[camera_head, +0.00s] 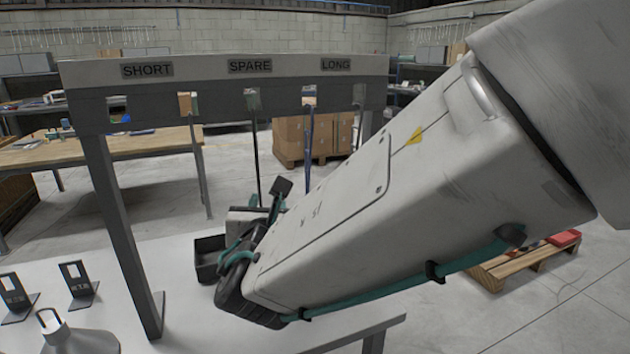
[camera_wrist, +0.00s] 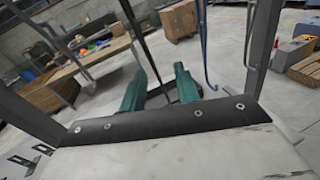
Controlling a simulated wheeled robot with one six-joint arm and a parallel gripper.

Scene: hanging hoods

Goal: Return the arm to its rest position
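My arm crosses the right half of the head view and largely hides my gripper there. In the wrist view the two teal fingers of my gripper (camera_wrist: 158,88) stand apart, with no object visibly clamped between them. A dark rod (camera_head: 254,150) hangs from the rack (camera_head: 200,68) under SPARE; a blue rod (camera_head: 309,150) hangs under LONG. In the wrist view a dark rod (camera_wrist: 143,45) runs down behind the gap between the fingers; I cannot tell its distance. A grey hood (camera_head: 78,341) with a wire loop stands on the white table (camera_head: 110,280), lower left.
The rack's left post (camera_head: 122,230) stands on the table. Two black label stands (camera_head: 78,285) and a black bin (camera_head: 208,260) are on the table too. A wooden workbench (camera_head: 100,150), stacked boxes (camera_head: 305,138) and a pallet (camera_head: 515,265) are beyond.

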